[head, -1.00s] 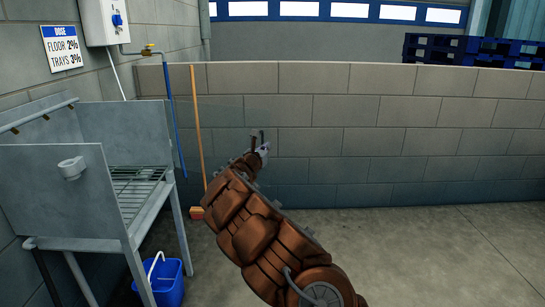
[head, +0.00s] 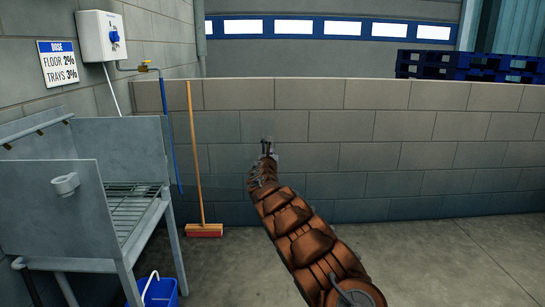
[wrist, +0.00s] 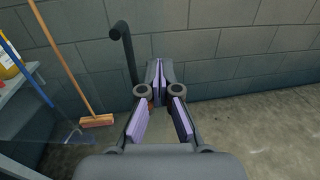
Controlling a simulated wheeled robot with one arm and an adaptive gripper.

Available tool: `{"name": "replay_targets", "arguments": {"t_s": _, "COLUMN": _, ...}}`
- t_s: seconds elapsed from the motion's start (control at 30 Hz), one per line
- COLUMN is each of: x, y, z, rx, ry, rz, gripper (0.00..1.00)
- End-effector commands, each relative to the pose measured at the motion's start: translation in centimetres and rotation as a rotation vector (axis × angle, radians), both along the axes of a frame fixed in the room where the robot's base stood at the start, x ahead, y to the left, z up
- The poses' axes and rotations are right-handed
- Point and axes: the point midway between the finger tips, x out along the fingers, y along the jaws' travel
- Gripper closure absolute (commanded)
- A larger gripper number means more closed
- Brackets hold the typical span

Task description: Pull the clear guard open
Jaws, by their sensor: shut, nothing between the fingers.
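The clear guard (head: 222,150) shows only as a faint bluish see-through pane right of the metal wash stand, with the wall and broom visible through it; its edges are hard to make out. A dark bar with a bent top (wrist: 121,32), which looks like its handle, stands upright just left of my fingertips in the wrist view. My gripper (head: 267,147) is at the end of my outstretched arm, in front of the block wall. In the wrist view my gripper (wrist: 158,78) is shut and empty, its purple pads together. I cannot tell whether it touches the bar.
The metal wash stand (head: 78,205) is at left, with a blue bucket (head: 160,293) beneath. A broom (head: 194,150) leans on the low block wall (head: 390,150) behind. A white dispenser (head: 101,36) hangs at upper left. The floor (head: 450,260) at right is clear.

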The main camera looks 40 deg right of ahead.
Motion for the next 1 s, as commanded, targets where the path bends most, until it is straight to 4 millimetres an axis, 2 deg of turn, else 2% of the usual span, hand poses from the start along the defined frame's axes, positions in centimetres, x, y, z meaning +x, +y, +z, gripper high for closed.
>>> {"name": "replay_targets", "arguments": {"t_s": 1.0, "x": 5.3, "y": -4.2, "z": 0.1, "rx": 0.001, "ry": -0.001, "rz": 0.152, "gripper": 1.00}}
